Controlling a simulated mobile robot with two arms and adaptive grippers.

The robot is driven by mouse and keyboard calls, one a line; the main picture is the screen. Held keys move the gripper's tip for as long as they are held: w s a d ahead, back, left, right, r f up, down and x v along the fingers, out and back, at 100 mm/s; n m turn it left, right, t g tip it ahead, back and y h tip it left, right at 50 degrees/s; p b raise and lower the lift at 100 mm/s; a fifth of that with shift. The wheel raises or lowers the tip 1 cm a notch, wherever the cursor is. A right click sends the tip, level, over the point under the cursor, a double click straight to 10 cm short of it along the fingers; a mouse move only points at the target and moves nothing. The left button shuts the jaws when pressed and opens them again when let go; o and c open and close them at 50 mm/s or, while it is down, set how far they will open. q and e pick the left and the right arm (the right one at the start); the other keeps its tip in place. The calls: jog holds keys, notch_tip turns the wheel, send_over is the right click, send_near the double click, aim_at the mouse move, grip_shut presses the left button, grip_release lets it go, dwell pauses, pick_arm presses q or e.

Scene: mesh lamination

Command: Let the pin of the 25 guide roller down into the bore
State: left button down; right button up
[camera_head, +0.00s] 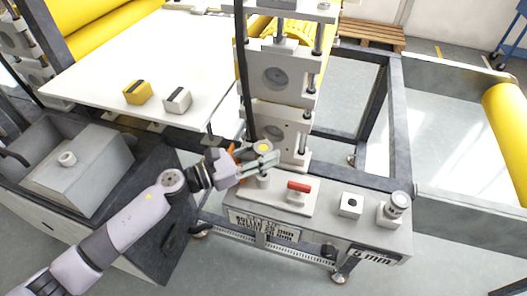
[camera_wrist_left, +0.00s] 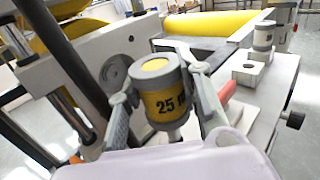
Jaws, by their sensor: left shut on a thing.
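The 25 guide roller (camera_wrist_left: 160,92) is a grey cylinder with a yellow band marked "25" and a yellow spot on top. In the head view the roller (camera_head: 263,147) is near the foot of the upright frame, above the left end of the bench. My left gripper (camera_head: 266,158) is shut on it, one finger on each side. The roller looks upright in the left wrist view, with part of its pale pin showing below. I cannot see the pin's tip or a bore directly under it. A white block (camera_head: 351,205) with a dark hole stands farther right. My right gripper is not in view.
A red-handled clamp (camera_head: 299,187) sits on a plate just right of the roller. Another roller (camera_head: 399,201) stands in a block at the bench's right end. The upright metal frame (camera_head: 283,80) rises close behind. Yellow (camera_head: 137,92) and grey (camera_head: 177,100) blocks lie on the white table.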

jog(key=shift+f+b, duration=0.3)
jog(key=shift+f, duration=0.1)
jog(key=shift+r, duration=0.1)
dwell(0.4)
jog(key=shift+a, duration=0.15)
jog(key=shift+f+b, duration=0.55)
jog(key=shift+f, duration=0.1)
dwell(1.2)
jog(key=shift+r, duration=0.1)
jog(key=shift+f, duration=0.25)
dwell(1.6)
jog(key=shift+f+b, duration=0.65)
jog(key=shift+b, duration=0.15)
dwell(2.3)
